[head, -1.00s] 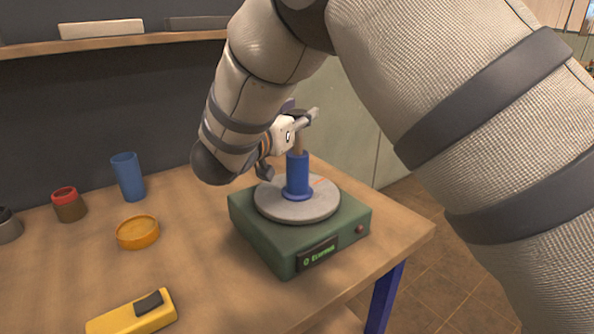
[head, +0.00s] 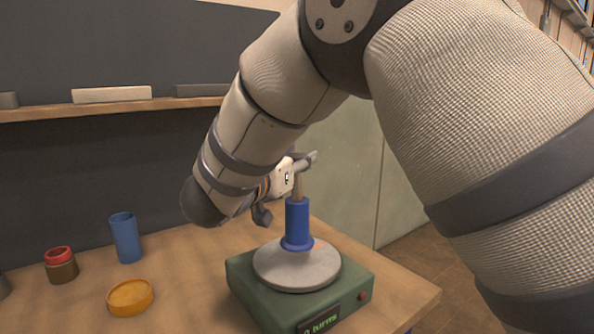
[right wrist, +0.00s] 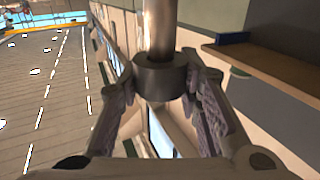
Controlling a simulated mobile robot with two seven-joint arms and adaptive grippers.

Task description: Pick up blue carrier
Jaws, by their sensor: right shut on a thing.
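The blue carrier (head: 297,222) is an upright blue cylinder with a flange at its bottom and a metal-brown stem on top. It is over the grey round plate (head: 297,275) of a green turntable box (head: 258,299) and appears raised slightly off it. My right gripper (head: 301,164) is shut on the stem's upper part. In the right wrist view, the fingers (right wrist: 162,82) close around a dark collar with a metal rod; the blue body cannot be made out there. My left gripper is not in view.
On the wooden table (head: 205,275) to the left stand a blue cup (head: 125,240), a brown jar with a red rim (head: 61,265) and an orange round dish (head: 130,298). A shelf (head: 110,108) runs along the back wall. The table's right edge is close to the turntable.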

